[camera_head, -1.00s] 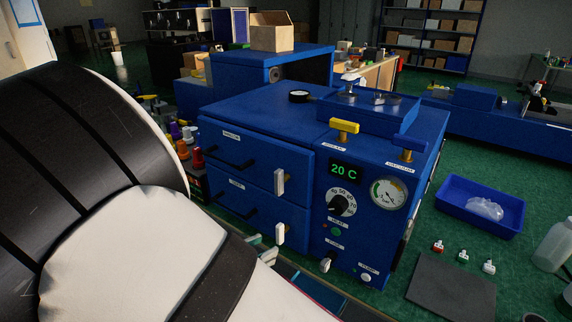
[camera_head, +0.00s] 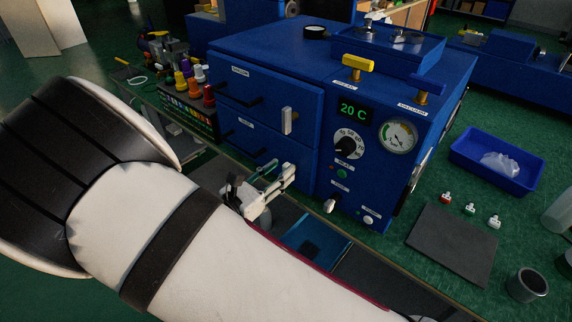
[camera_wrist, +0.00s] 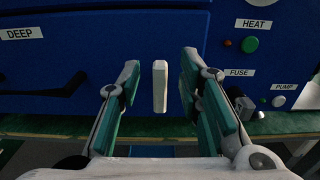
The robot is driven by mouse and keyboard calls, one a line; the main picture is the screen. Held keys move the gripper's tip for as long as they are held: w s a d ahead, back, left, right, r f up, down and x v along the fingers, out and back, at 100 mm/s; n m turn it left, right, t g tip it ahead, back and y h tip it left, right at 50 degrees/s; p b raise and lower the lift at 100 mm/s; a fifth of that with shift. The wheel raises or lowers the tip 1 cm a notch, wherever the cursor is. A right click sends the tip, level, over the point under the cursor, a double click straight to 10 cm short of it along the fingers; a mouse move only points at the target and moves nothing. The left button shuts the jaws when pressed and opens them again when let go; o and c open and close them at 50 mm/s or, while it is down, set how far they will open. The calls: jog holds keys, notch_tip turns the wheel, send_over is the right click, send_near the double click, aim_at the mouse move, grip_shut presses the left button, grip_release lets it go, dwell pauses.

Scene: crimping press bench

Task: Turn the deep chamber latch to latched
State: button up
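The blue oven-like cabinet has two stacked doors. The lower one carries a DEEP label, seen in the wrist view (camera_wrist: 21,34). The deep chamber latch (camera_wrist: 160,86) is a white bar standing upright at that door's right side. My gripper (camera_wrist: 160,72) is open, one finger on each side of the latch with a visible gap on both sides. In the head view my gripper (camera_head: 268,184) is at the lower door and largely hides the deep latch. The upper door's white latch (camera_head: 287,121) is also upright.
Right of the doors is a panel with a 20 C display (camera_head: 353,110), a dial (camera_head: 345,147), a gauge (camera_head: 398,136) and a fuse knob (camera_head: 330,205). A door handle (camera_wrist: 48,90) is left of my fingers. A blue tray (camera_head: 496,160) lies farther right.

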aim_at(284, 167)
jog(key=shift+x, duration=1.6)
grip_shut()
